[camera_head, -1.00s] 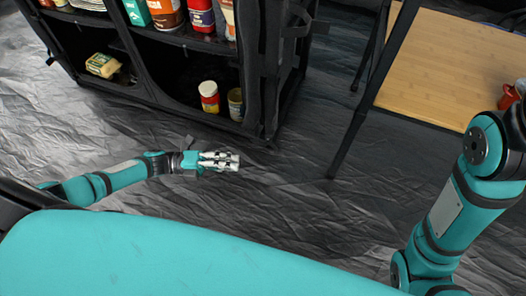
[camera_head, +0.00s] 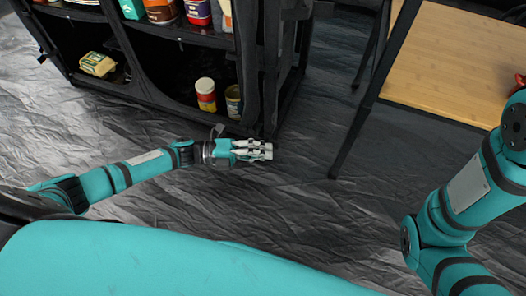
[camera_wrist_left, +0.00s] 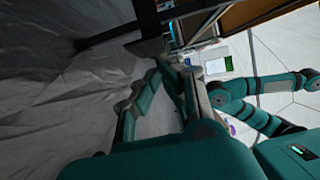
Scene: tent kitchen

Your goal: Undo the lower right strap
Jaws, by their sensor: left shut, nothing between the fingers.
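The black fabric cabinet (camera_head: 190,36) stands at the upper left with its front open. Dark rolled cloth (camera_head: 271,55) hangs along its right front edge. A dark strap loop (camera_head: 298,10) shows high on that side; I cannot make out the lower right strap against the black cloth. My left gripper (camera_head: 268,151) is shut and empty, low over the floor just in front of the cabinet's bottom right corner. I cannot tell whether it touches the cabinet. My right arm shows at the right, but its gripper is out of view.
A red-and-white jar (camera_head: 206,95) and a can (camera_head: 233,102) stand on the cabinet's bottom shelf, with a yellow pack (camera_head: 97,64) further left. A wooden-topped table (camera_head: 440,65) with a dark leg (camera_head: 355,130) stands right. Crinkled grey floor between is clear.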

